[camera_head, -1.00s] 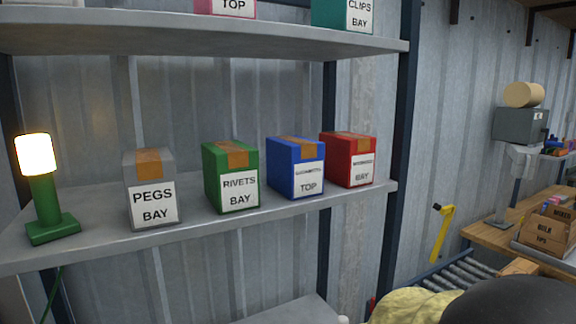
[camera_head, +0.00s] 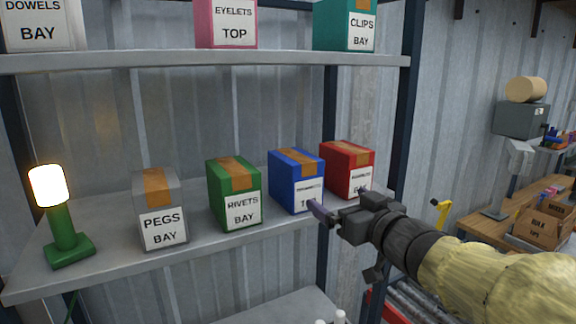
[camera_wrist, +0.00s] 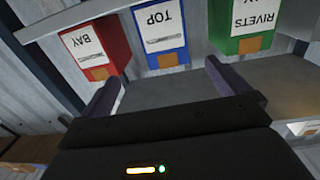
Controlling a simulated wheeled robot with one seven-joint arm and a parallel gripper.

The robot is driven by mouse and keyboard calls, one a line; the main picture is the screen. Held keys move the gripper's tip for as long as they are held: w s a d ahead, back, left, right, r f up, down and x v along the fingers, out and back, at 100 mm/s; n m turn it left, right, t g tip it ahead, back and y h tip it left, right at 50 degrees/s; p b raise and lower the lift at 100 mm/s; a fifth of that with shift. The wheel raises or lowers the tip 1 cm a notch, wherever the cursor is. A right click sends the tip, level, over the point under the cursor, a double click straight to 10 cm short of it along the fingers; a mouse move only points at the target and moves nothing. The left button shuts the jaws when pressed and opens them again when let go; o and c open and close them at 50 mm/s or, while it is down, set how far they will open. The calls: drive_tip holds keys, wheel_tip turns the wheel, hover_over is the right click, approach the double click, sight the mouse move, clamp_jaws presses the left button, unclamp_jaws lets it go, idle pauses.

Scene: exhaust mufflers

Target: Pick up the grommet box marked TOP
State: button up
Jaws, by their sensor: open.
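The blue box (camera_head: 284,180) stands on the middle shelf between the green and red boxes. Its white label reads TOP, with a smaller line above that is too small to read. My gripper (camera_head: 330,215) is in front of the shelf and covers part of this label in the head view. In the wrist view, which is upside down, the blue box (camera_wrist: 160,28) shows ahead between the two spread fingers of my gripper (camera_wrist: 162,82). The fingers are open and empty, and appear apart from the box.
A green RIVETS BAY box (camera_head: 234,192) and a red BAY box (camera_head: 347,168) stand close on either side. A grey PEGS BAY box (camera_head: 160,205) and a lit green lamp (camera_head: 62,222) are farther left. The upper shelf (camera_head: 200,60) holds more boxes.

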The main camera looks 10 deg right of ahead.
sight(308, 175)
drive_tip(key=shift+s+a+r+n+y, duration=0.15)
drive_tip(key=shift+s+r, duration=0.05)
drive_tip(key=shift+r, duration=0.2)
drive_tip(key=shift+s+a+r+n+y, duration=0.1)
drive_tip(key=shift+s+r+n+y, duration=0.1)
drive_tip(key=shift+r, duration=0.2)
drive_tip(key=shift+w, duration=0.1)
drive_tip(key=p+x, duration=0.3)
drive_tip(key=x, duration=0.9)
drive_tip(key=shift+w+f, duration=0.1)
drive_tip(key=shift+w, duration=0.05)
